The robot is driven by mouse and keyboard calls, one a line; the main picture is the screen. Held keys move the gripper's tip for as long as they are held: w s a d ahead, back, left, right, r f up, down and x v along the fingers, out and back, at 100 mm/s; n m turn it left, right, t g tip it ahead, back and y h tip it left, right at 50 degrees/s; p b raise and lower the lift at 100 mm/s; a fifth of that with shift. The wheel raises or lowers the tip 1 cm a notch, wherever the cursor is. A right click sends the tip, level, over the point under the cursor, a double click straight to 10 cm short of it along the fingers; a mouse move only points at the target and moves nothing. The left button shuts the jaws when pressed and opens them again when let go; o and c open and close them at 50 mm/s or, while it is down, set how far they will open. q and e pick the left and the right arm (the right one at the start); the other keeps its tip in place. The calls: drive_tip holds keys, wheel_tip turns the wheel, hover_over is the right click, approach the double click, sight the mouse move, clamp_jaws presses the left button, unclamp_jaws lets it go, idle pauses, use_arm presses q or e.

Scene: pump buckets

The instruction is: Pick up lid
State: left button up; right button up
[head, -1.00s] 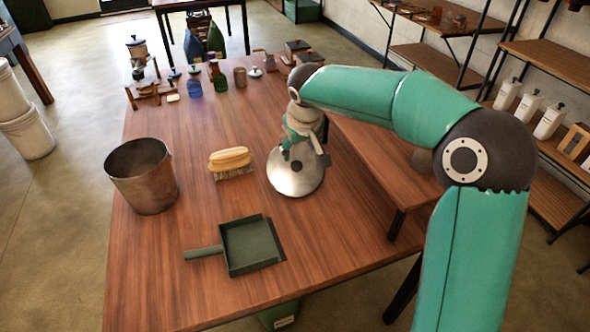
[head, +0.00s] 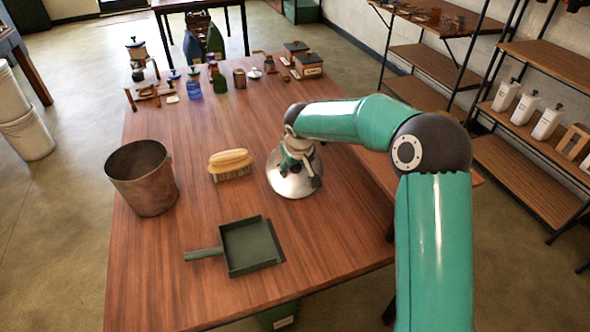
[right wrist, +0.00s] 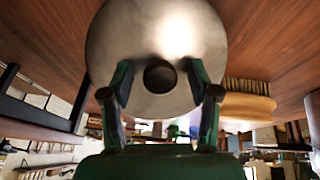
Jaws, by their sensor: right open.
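The lid (head: 287,187) is a round, shiny metal disc lying on the wooden table, right of the brush. In the right wrist view the lid (right wrist: 188,30) fills the top middle, with its dark round knob (right wrist: 160,76) facing the camera. My right gripper (head: 300,172) is over the lid and hides part of it in the head view. In the wrist view my right gripper (right wrist: 162,85) is open, with one finger on each side of the knob. I cannot tell whether the fingers touch it. My left gripper is out of view.
A metal bucket (head: 142,178) stands at the table's left edge. A brush (head: 230,164) lies between bucket and lid. A green dustpan (head: 250,246) lies in front. Bottles (head: 193,84) and jars stand at the back. The table's (head: 190,290) front left is clear.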

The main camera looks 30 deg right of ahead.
clamp_jaws()
drive_tip(key=shift+r, duration=0.15)
